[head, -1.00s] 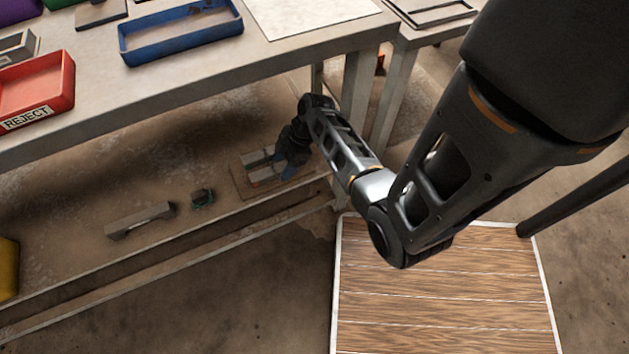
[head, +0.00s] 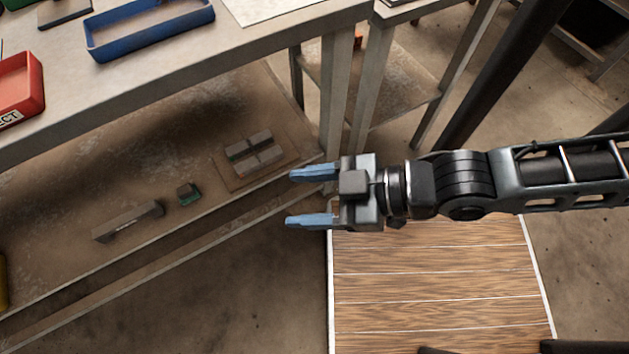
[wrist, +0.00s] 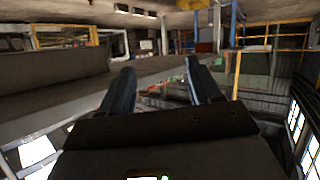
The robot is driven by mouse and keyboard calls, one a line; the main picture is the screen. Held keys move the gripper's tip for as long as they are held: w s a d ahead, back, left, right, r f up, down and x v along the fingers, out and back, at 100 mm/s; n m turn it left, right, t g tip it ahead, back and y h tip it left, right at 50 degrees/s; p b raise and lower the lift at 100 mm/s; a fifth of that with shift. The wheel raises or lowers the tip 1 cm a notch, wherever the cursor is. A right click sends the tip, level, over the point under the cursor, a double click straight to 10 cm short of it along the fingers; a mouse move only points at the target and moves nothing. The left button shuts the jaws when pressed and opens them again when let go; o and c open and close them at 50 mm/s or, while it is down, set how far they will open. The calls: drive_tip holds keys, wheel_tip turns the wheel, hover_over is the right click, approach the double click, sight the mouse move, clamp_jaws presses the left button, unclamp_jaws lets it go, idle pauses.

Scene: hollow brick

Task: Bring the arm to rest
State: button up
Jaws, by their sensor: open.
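My gripper (head: 312,196) is in the middle of the head view, its two blue fingers spread apart and pointing left, with nothing between them. It is in front of the lower shelf's edge, by the left border of the wood-planked platform. In the wrist view, my gripper's fingers (wrist: 163,90) also stand apart and empty. My arm stretches out level from the right side of the head view.
Grey blocks (head: 255,153) sit on a brown board on the lower shelf (head: 120,165). The workbench (head: 190,70) above carries a blue tray (head: 150,28) and a red bin (head: 18,88).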

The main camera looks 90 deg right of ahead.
wheel_tip(320, 180, up, 6)
drive_tip(key=s+a+t+y, duration=0.1)
drive_tip(key=shift+a, duration=0.2)
drive_tip(key=shift+f, duration=0.1)
wheel_tip(320, 180, up, 8)
drive_tip(key=p, duration=0.8)
